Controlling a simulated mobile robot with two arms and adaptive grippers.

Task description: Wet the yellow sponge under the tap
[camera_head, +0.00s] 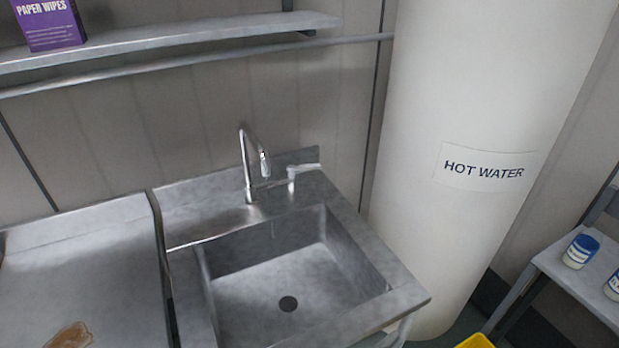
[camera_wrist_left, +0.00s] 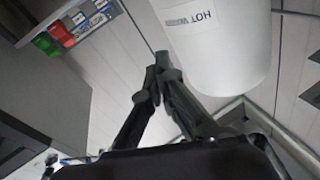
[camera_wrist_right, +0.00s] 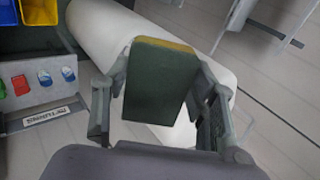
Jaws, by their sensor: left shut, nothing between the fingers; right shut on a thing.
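The yellow sponge (camera_wrist_right: 162,80) is in the right wrist view, with a dark green face toward the camera and a yellow edge at its top. My right gripper (camera_wrist_right: 160,95) is shut on it, one finger at each side. The tap (camera_head: 252,165) is a curved metal spout with a lever (camera_head: 303,169) to its right, behind the steel sink basin (camera_head: 375,308). No clear water stream shows under the spout. My left gripper (camera_wrist_left: 160,68) is shut and empty in the left wrist view. Neither gripper shows in the head view.
A white hot water tank (camera_head: 440,235) stands right of the sink. A steel counter (camera_head: 110,260) with a brown stain lies left. A shelf (camera_head: 170,38) holds a purple wipes box (camera_head: 50,25). Blue-lidded jars (camera_head: 580,252) stand on a rack at right. The basin is empty.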

